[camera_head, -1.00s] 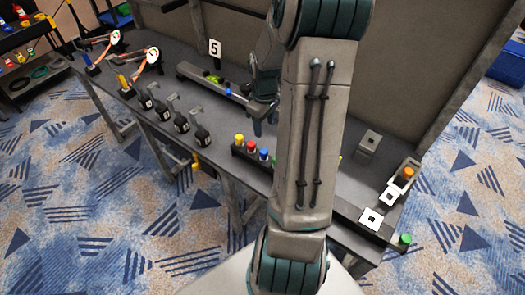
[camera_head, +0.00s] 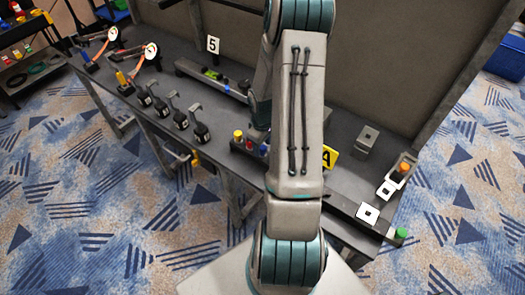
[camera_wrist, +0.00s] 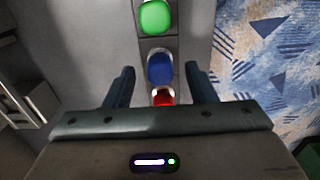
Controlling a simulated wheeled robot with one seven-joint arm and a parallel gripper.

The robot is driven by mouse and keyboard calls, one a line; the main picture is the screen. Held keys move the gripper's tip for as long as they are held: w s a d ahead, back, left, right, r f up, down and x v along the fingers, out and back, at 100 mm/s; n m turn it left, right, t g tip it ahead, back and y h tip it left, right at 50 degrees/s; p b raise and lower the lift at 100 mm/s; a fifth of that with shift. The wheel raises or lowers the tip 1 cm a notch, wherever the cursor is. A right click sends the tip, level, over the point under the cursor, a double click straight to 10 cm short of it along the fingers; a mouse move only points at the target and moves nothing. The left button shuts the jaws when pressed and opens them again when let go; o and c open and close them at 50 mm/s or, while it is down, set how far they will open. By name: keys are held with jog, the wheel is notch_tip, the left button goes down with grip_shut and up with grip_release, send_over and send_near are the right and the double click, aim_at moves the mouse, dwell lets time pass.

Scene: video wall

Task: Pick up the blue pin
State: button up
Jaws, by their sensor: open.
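The blue pin (camera_wrist: 160,67) shows in the wrist view as a round blue top, in a row between a green pin (camera_wrist: 155,17) and a red pin (camera_wrist: 163,97). My gripper (camera_wrist: 160,72) is open, with one finger on each side of the blue pin's top in the picture. I see no contact, and the height gap cannot be told. In the head view the blue pin (camera_head: 263,149) sits in a dark block, just left of my arm, beside the red pin (camera_head: 249,146) and a yellow pin (camera_head: 238,135). My arm hides the gripper there.
The dark table (camera_head: 340,186) bears several black tools (camera_head: 180,120) at left and a rail (camera_head: 205,75) at the back. A grey block (camera_head: 367,138), white square plates (camera_head: 368,214) and an orange knob (camera_head: 404,168) stand at right. A tall panel (camera_head: 390,70) rises behind.

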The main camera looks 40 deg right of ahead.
jog(key=shift+f, duration=0.85)
jog(key=c, duration=1.1)
notch_tip(320, 180, up, 10)
jog(key=shift+r+b, duration=0.1)
jog(key=shift+b, duration=0.55)
